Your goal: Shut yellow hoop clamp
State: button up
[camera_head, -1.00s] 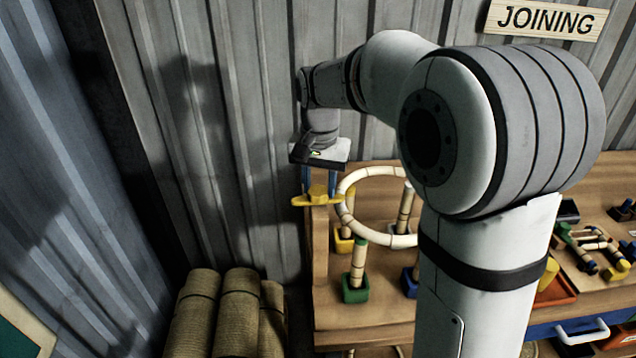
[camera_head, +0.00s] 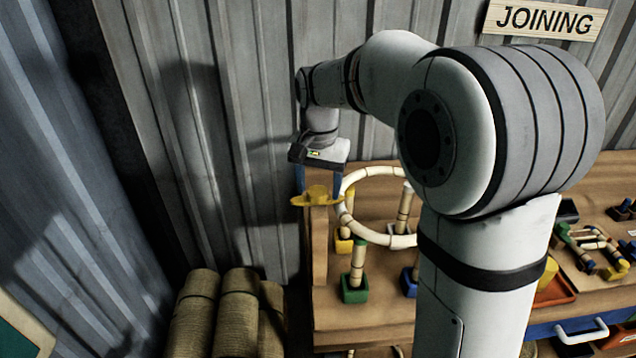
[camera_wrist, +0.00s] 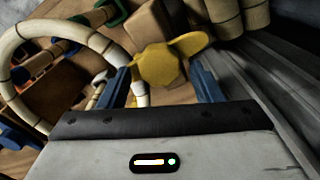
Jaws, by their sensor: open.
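The yellow hoop clamp (camera_head: 317,197) sits at the left end of the bench beside the rattan hoop, on top of a wooden post (camera_head: 319,240). In the wrist view the yellow clamp (camera_wrist: 160,66) has a faceted hub and a lever pointing to the upper right.
Blocks with rattan stubs stand before the hoop, including a green one (camera_head: 355,290). A corrugated metal wall (camera_head: 235,120) is close behind and left. Rolled mats (camera_head: 238,310) stand on the floor at left. Small parts lie at the bench's right.

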aim_at(319, 188)
notch_tip(319, 188, up, 8)
jog(key=shift+f+b, duration=0.1)
jog(key=shift+b, duration=0.25)
dwell(0.4)
jog(key=s+d+f+n+t, duration=0.1)
jog(key=s+d+f, duration=0.2)
jog(key=s, duration=0.4)
jog(key=s+d+f+n+t, duration=0.1)
jog(key=s+d+f+n, duration=0.1)
jog(key=s, duration=0.5)
jog(key=s+d+f+n+t, duration=0.1)
jog(key=s+d+f, duration=0.4)
jog(key=s, duration=0.2)
jog(key=shift+s+n, duration=0.3)
jog(key=shift+s, duration=0.1)
